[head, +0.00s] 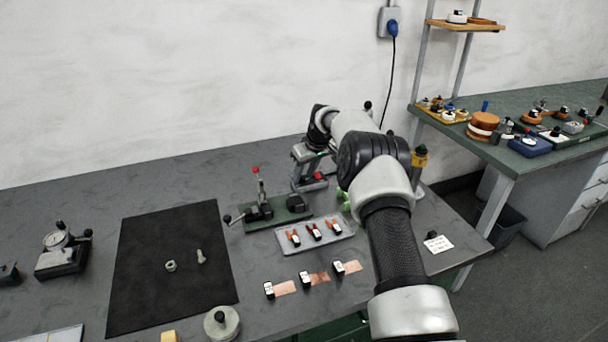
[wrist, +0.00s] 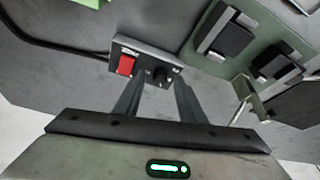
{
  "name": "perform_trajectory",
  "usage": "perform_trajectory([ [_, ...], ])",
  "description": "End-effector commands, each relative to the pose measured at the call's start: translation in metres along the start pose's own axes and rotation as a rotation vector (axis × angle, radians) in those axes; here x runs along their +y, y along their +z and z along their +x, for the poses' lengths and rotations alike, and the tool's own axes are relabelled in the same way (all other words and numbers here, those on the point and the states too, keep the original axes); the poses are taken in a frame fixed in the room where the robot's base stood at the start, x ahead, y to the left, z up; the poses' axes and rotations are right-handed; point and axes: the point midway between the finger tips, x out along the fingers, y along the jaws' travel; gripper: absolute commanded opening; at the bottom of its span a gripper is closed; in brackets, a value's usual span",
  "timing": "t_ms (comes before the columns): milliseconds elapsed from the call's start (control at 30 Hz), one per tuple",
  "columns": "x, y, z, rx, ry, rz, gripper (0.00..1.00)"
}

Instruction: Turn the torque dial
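A small grey control box (wrist: 146,58) with a red rocker switch (wrist: 125,65) shows in the wrist view. The black round torque dial (wrist: 160,75) is on its face, to the right of the switch. My gripper (wrist: 158,86) is open, and its two fingers stand apart on either side of the dial in the picture. I cannot tell whether they touch it. In the head view my gripper (head: 308,153) points down over the control box (head: 313,183) at the back of the bench, and the dial is hidden or too small there.
A toggle clamp on a green base (head: 275,213) stands just left of the box. A grey tray (head: 315,233) with several orange-handled clips lies in front. A black mat (head: 170,295) with small metal parts is at left. A dark cable (wrist: 60,42) runs from the box.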

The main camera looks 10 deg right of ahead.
Motion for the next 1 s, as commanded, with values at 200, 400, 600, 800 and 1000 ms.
perform_trajectory([
  [200,0.0001,0.0002,0.0045,0.000,0.000,0.000,0.37],
  [400,0.0000,0.0002,0.0043,0.000,0.000,0.000,0.25],
  [600,0.0001,0.0002,0.0041,0.000,0.000,0.000,0.00],
  [800,-0.0002,0.0002,0.0042,0.000,0.008,0.016,0.00],
  [1000,-0.0018,-0.0001,0.0046,0.000,0.042,0.094,0.00],
])
